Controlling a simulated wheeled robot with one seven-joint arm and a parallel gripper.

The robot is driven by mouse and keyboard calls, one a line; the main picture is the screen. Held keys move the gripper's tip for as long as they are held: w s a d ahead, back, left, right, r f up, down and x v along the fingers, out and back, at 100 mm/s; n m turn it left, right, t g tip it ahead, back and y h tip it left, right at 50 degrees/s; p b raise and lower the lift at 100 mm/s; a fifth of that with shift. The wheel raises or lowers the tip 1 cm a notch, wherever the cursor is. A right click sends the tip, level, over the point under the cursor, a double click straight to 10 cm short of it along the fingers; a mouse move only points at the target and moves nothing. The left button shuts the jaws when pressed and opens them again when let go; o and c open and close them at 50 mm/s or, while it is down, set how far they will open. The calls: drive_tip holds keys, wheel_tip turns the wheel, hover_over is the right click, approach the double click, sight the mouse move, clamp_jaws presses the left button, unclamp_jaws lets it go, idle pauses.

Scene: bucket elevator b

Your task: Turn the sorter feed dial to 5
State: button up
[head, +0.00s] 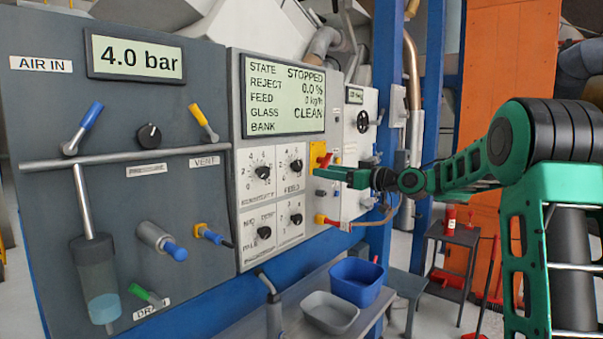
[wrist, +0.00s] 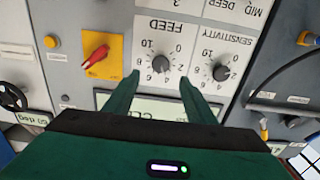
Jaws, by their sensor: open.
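The feed dial (head: 296,166) is a dark round knob on a white, numbered plate on the light grey sorter panel. In the wrist view, which is upside down, the feed dial (wrist: 160,66) sits between and beyond my two fingers, under the label FEED. Its exact setting is too small to read. My gripper (head: 323,173) is open and empty in front of the panel. In the wrist view the fingertips of my gripper (wrist: 160,80) flank the dial; I cannot tell whether they touch it. The display (head: 288,94) reads STOPPED and FEED 0 kg/h.
The sensitivity dial (wrist: 221,72) is close beside the feed dial. A red handle (wrist: 95,57) on a yellow plate is on its other side. More knobs sit below, including one (head: 296,218). A blue bin (head: 357,281) and grey tray (head: 330,312) stand under the panel.

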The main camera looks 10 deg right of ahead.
sight(300, 167)
drive_tip(key=x, duration=0.9)
drive_tip(key=shift+w+a, duration=0.25)
drive_tip(key=shift+c, duration=0.4)
drive_tip(key=c, duration=1)
